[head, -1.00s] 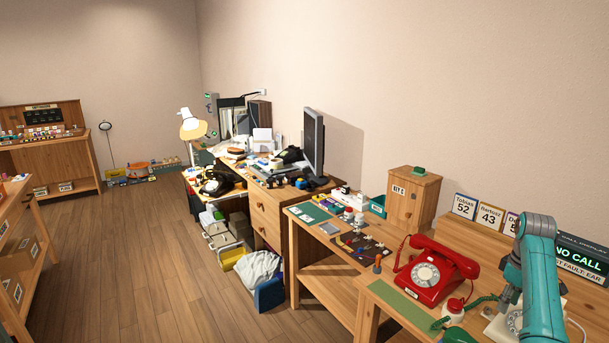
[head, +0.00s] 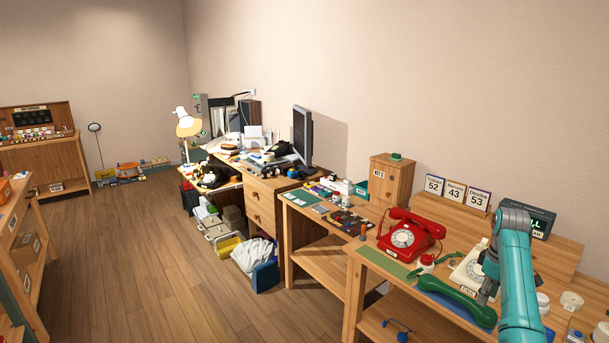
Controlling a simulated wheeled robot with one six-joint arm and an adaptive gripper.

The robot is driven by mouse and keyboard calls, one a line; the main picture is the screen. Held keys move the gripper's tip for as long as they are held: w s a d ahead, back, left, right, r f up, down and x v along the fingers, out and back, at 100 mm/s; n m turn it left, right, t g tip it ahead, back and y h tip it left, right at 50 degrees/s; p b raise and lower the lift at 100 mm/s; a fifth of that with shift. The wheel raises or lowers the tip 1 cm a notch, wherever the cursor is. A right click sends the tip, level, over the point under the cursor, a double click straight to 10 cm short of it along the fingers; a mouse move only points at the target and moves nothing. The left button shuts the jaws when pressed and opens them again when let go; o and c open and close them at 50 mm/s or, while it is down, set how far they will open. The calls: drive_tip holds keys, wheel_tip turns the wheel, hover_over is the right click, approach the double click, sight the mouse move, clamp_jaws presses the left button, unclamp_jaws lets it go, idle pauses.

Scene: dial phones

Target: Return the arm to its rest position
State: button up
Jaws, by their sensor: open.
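My teal arm (head: 515,275) stands at the right of the head view, over the near workbench. My gripper (head: 487,290) is the grey part low at the arm's left side, by a dark green handset (head: 457,300). The jaws are open; the fingertips are small and partly hidden, and I cannot tell whether they touch the handset. The handset lies on a blue mat (head: 433,283). A cream dial phone (head: 468,268) sits behind the gripper, partly covered by the arm. A red dial phone (head: 410,236) with its handset on stands to its left.
Name cards (head: 457,192) and a dark display (head: 530,220), partly hidden by my arm, stand on the raised shelf behind. A small wooden cabinet (head: 391,181) is left of them. White round items (head: 571,301) lie right of the arm. The wooden floor (head: 150,260) at left is open.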

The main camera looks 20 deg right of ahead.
drive_tip(key=a+f+t+h, duration=0.1)
drive_tip(key=a+f, duration=0.6)
drive_tip(key=f, duration=0.4)
drive_tip(key=a+f+t+h, duration=0.1)
drive_tip(key=a+f+t, duration=0.1)
drive_tip(key=a+f, duration=0.75)
drive_tip(key=s+a+f+m+t, duration=0.2)
drive_tip(key=s+a+f+t, duration=0.1)
drive_tip(key=s+a+f, duration=1)
drive_tip(key=s+a+r+t, duration=0.2)
drive_tip(key=s+a+r, duration=0.1)
drive_tip(key=s+a, duration=0.5)
drive_tip(key=s+a+r+t, duration=0.3)
drive_tip(key=s+a, duration=0.2)
drive_tip(key=s, duration=0.6)
drive_tip(key=s+a+r+t+y, duration=0.1)
drive_tip(key=s+a+r+t, duration=0.1)
drive_tip(key=s+r, duration=0.5)
drive_tip(key=s+a+r+m+t+y, duration=0.1)
drive_tip(key=s+a+r, duration=0.2)
drive_tip(key=s+r, duration=0.4)
wheel_tip(320, 180, up, 8)
drive_tip(key=shift+s+r+t, duration=0.1)
drive_tip(key=shift+s+t, duration=0.15)
drive_tip(key=shift+t, duration=0.15)
